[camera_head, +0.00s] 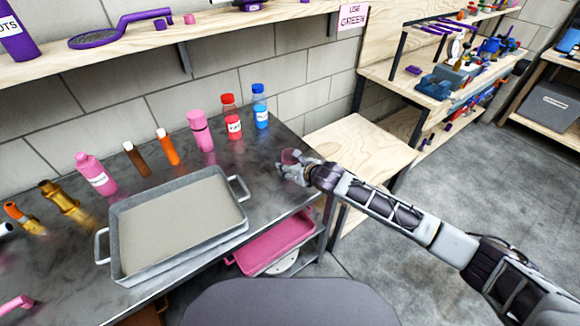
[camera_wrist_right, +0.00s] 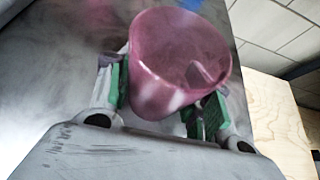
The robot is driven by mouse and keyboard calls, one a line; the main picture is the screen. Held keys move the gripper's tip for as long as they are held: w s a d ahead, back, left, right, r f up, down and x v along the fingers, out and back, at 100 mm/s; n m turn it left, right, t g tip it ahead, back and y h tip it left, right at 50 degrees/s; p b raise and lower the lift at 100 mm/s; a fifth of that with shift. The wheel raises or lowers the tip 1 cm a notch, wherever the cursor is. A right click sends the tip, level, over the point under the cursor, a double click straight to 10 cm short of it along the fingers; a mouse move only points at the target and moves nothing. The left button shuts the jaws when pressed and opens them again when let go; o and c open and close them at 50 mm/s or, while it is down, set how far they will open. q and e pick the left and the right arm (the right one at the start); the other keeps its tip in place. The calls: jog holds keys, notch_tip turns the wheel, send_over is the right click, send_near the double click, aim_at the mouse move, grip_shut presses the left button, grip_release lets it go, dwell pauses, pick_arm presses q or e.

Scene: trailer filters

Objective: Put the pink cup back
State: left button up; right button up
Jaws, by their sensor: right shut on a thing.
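The pink cup (camera_wrist_right: 172,66) is between the green-padded fingers of my right gripper (camera_wrist_right: 165,100) in the right wrist view. The gripper is shut on it. In the head view, the right gripper (camera_head: 293,170) is over the right end of the dark metal table (camera_head: 262,195), and the cup (camera_head: 290,156) shows only in part behind the fingers. I cannot tell whether the cup touches the table. My left gripper is not in either view.
A large grey tray (camera_head: 175,222) lies left of the gripper. Several bottles, including a pink one (camera_head: 200,130), a red one (camera_head: 231,117) and a blue one (camera_head: 260,106), stand along the wall. A pink tray (camera_head: 275,245) sits below the table. A wooden surface (camera_head: 358,150) lies to the right.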

jog(key=o, duration=1)
jog(key=shift+f, duration=0.1)
jog(key=shift+o, duration=0.5)
